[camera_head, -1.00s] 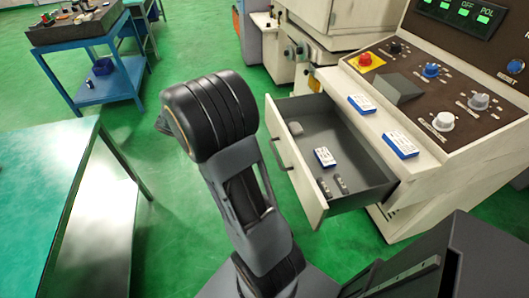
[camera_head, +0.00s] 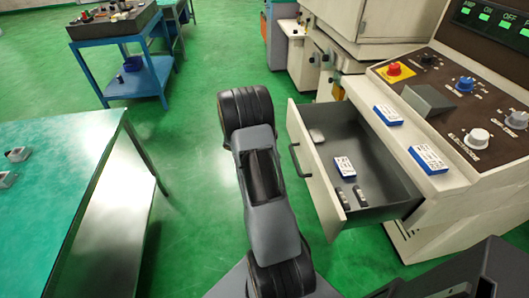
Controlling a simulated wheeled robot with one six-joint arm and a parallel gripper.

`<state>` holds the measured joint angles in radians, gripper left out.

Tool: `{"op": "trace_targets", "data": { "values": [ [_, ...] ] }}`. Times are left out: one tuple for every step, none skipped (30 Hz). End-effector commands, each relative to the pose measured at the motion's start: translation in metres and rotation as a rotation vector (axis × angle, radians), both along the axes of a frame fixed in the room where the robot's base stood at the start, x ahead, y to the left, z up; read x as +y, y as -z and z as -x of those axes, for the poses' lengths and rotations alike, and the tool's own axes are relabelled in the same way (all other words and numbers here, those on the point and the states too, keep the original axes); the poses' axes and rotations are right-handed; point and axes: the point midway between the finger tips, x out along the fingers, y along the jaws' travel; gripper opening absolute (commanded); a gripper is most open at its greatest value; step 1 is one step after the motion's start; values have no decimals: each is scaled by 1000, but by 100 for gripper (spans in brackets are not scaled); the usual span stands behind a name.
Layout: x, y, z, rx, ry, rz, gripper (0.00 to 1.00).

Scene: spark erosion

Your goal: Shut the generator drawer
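The generator drawer (camera_head: 316,187) is pulled well out of the cream generator cabinet (camera_head: 433,208). Its front is cream with a dark bar handle (camera_head: 297,161), and its inside is grey. A blue and white box (camera_head: 344,167) and a few small grey parts (camera_head: 352,196) lie in it. My arm stands just left of the drawer front, apart from it in the picture. My gripper is not visible; only arm links show.
The control panel (camera_head: 465,95) with knobs is above the drawer, with two blue and white boxes (camera_head: 388,115) on its ledge. A teal table (camera_head: 60,160) is at left. A blue cart (camera_head: 135,60) stands behind. Green floor between is clear.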

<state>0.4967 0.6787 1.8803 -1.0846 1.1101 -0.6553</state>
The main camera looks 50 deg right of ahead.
Motion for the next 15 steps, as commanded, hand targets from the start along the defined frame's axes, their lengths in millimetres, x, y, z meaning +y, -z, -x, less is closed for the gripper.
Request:
{"op": "trace_targets", "data": {
  "values": [
    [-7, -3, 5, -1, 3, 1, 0],
    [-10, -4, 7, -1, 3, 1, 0],
    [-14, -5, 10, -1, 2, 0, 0],
    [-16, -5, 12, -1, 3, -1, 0],
    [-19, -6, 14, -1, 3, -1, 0],
    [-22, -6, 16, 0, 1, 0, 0],
    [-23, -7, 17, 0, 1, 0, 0],
    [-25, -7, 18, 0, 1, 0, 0],
    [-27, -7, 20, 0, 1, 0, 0],
    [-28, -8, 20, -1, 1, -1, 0],
    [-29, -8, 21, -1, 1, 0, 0],
    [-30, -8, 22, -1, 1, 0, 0],
    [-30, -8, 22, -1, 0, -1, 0],
    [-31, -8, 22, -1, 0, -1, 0],
    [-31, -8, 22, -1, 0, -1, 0]
  ]
}}
